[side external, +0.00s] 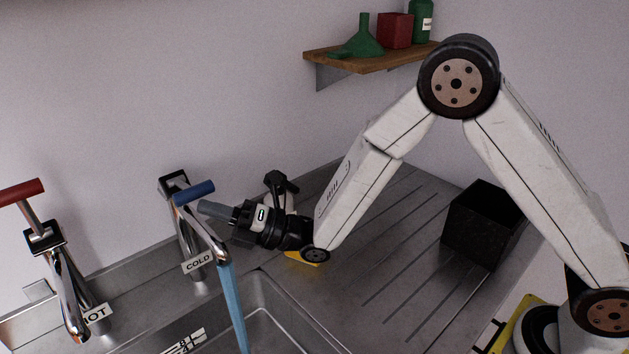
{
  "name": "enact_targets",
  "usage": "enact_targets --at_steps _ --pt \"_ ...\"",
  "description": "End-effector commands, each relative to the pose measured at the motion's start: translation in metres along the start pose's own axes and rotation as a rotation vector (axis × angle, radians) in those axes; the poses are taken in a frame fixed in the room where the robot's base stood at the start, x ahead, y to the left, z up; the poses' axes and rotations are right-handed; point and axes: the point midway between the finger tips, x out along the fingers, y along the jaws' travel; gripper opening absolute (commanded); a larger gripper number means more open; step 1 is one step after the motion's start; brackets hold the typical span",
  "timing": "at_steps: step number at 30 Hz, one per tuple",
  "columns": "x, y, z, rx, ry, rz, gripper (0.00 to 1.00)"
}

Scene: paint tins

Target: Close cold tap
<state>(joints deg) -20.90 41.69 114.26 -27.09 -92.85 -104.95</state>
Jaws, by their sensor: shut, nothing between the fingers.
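The cold tap (208,232) stands at the back of the sink, with a "COLD" label (198,262) on it. Its blue lever handle (194,192) sits on top, reaching to the right. A blue stream of water (234,310) runs from its spout into the sink. My gripper (204,207) is shut and empty, pointing left. Its fingertips are close to the right end of the blue handle, just below it in the picture; I cannot tell whether they touch.
The hot tap (62,275) with a red handle (21,192) stands at left, with no water showing. A black box (484,225) stands on the ridged drainboard (400,262). A wooden shelf (370,62) holds a green funnel (364,40), a red box (395,30) and a green bottle (421,22).

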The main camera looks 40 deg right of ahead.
Motion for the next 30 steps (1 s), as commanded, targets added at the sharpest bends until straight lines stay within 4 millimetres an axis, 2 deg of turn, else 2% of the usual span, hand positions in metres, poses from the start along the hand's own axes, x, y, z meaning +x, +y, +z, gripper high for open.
enact_targets --at_steps 30 --pt "0.0033 0.0054 0.0036 0.076 -0.001 -0.075 0.00"
